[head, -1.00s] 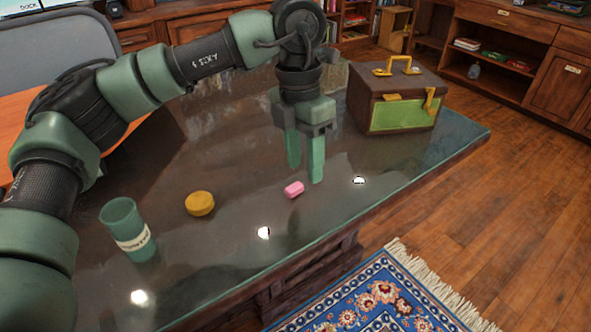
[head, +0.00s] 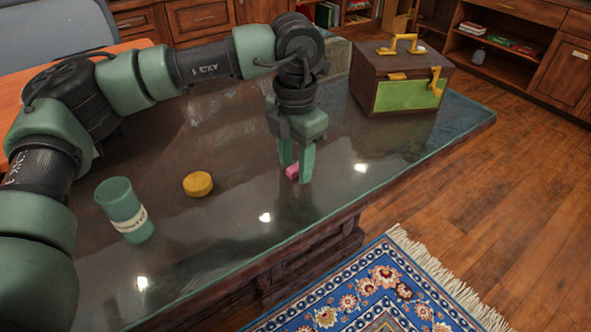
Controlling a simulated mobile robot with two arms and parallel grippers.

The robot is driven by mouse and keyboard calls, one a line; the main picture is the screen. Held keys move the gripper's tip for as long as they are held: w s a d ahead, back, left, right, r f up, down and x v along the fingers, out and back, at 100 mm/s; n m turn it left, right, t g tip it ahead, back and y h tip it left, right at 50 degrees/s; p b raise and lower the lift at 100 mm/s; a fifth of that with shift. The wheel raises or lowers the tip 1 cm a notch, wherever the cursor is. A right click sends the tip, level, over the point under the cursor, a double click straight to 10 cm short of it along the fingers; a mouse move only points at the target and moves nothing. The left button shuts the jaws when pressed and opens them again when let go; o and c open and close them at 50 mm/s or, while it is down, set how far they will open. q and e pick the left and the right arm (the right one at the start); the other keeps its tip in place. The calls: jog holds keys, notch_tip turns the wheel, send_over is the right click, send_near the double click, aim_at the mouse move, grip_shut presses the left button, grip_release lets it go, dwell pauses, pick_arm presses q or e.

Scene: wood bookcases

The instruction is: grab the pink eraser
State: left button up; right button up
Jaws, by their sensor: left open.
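The small pink eraser (head: 292,172) lies on the dark glossy tabletop, partly hidden by my left gripper's fingers. My left gripper (head: 295,174) points down with its two green fingers apart. The fingertips are low at the tabletop, and the eraser shows in the gap between them. I cannot tell whether either finger touches it. My right gripper is not in view.
A green cup with a pale label (head: 126,211) and a round yellow object (head: 198,184) stand to the left on the table (head: 215,235). A brown box with yellow handles and a green panel (head: 398,80) is at the back right. The table's front edge is close.

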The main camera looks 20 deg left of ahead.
pick_arm(q)
grip_shut()
